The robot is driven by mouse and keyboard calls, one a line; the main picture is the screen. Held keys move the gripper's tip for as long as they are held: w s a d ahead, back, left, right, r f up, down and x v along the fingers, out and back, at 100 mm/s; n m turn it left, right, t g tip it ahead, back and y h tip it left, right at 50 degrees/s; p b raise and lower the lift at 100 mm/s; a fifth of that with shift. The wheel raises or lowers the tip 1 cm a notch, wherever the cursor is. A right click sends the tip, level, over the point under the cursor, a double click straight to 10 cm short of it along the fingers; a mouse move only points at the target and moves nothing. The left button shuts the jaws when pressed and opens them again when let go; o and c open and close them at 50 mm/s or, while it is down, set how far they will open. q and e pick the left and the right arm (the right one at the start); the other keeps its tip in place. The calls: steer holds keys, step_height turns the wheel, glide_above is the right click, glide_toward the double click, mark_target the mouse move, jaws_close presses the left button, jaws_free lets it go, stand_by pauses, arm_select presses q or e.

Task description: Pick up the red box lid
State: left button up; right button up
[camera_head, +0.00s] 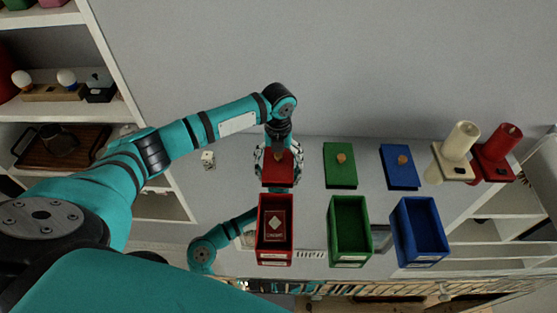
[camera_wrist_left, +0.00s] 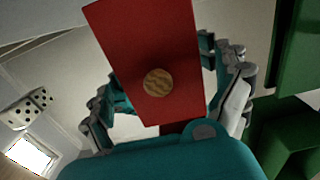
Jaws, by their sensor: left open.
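The red box lid (camera_head: 279,174) is a flat red slab with a round wooden knob, at the left of a row of lids on the pale surface. My left gripper (camera_head: 278,158) is over the lid, its fingers at either side of the knob end. In the left wrist view the red lid (camera_wrist_left: 135,40) fills the middle, with its knob (camera_wrist_left: 158,82) facing the camera. The open fingers of my left gripper (camera_wrist_left: 170,85) show on both sides, apart from the knob. My right gripper cannot be made out.
Green lid (camera_head: 340,170) and blue lid (camera_head: 401,171) lie to the right. The open red box (camera_head: 262,212), green box (camera_head: 334,220) and blue box (camera_head: 402,220) stand below them. A cream candle (camera_head: 461,139) and red candle (camera_head: 497,146) stand at right. A die (camera_head: 208,157) lies at left.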

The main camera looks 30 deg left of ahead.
arm_select(q)
steer(key=c, duration=1)
steer(key=shift+r, duration=0.1)
